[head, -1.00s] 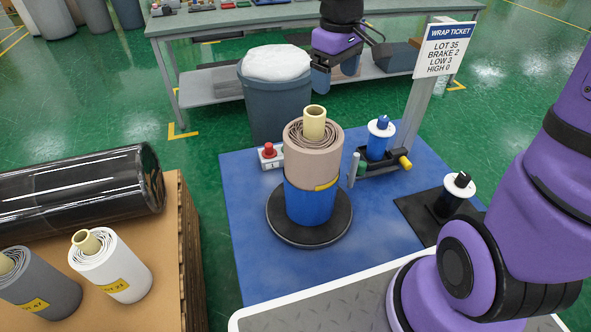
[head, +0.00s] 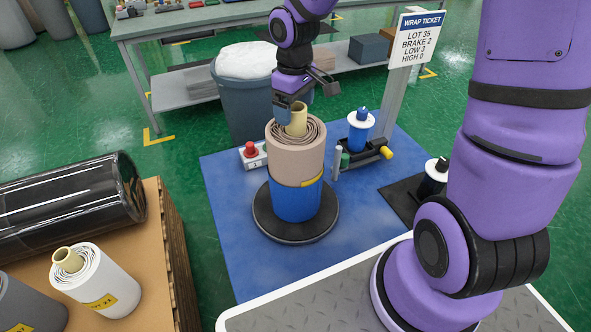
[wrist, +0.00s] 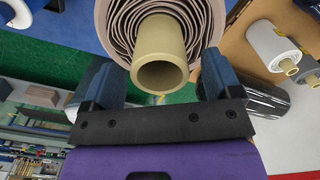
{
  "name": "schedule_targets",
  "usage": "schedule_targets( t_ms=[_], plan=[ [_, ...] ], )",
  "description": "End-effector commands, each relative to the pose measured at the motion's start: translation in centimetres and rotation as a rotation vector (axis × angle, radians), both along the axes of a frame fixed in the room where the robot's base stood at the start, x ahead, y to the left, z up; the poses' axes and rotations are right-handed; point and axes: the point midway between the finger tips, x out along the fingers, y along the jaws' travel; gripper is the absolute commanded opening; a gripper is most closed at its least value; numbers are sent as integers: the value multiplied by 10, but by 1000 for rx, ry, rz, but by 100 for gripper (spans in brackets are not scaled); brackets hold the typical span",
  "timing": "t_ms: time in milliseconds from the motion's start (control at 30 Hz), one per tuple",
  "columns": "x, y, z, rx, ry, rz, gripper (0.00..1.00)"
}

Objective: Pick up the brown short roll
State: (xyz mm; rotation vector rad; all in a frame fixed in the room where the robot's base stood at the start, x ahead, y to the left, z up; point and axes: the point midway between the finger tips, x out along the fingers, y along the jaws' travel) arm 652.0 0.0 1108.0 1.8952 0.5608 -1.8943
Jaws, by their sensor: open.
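The brown short roll (head: 297,157) stands upright on the blue roll or base (head: 296,200) above a round black turntable (head: 262,217). A cream core tube (head: 297,121) sticks up from its top, and a yellow label wraps its lower edge. My gripper (head: 291,103) is at the core's top. In the wrist view its two blue fingers (wrist: 161,84) are open, one on each side of the core tube (wrist: 160,62), with gaps showing. The roll's spiral layers (wrist: 150,20) fill the top of that view.
A grey bin with a white bag (head: 243,62) stands behind the roll. A red-button box (head: 252,153), a blue spool (head: 360,130) and a ticket post (head: 388,100) are close by. A crate at left holds a black roll (head: 70,200) and a white roll (head: 95,280).

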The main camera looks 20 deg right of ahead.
Motion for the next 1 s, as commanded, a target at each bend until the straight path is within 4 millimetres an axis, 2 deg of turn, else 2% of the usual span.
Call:
schedule_targets(
  t_ms=[100,200,500,567,867,900,1000],
  plan=[
    [-1,1,-18,0,5,1,84],
    [0,1,-27,0,2,1,84],
    [0,1,-31,0,0,0,84],
    [0,1,-31,0,0,0,73],
    [0,1,-31,0,0,0,4],
    [0,1,-31,0,0,0,0],
    [0,1,-30,0,-1,0,0]
  ],
)
